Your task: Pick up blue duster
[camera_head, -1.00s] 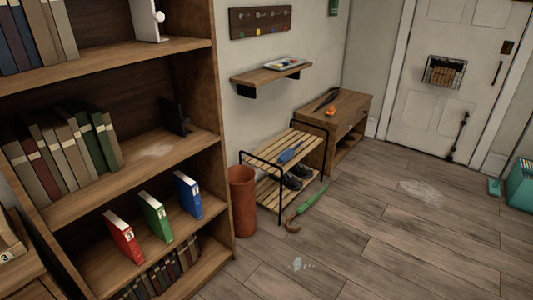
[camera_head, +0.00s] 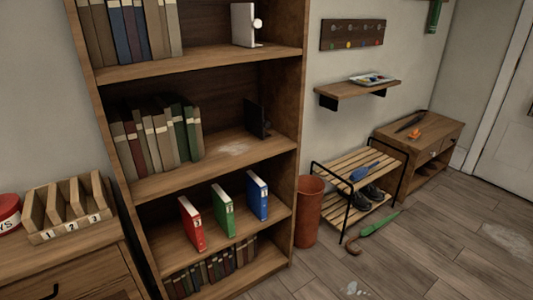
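A blue object (camera_head: 362,173), which looks like the blue duster, lies on the top slats of the wooden shoe rack (camera_head: 340,164), right of the bookcase. It is small at this distance, so its details are hard to tell. Neither of my grippers shows in the head view.
The bookcase (camera_head: 299,150) holds books and red, green and blue binders. A terracotta bin (camera_head: 308,212) stands between it and the rack. A green umbrella (camera_head: 379,223) lies on the floor by the rack. A low cabinet (camera_head: 440,135) stands behind. Floor (camera_head: 450,245) at lower right is mostly clear.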

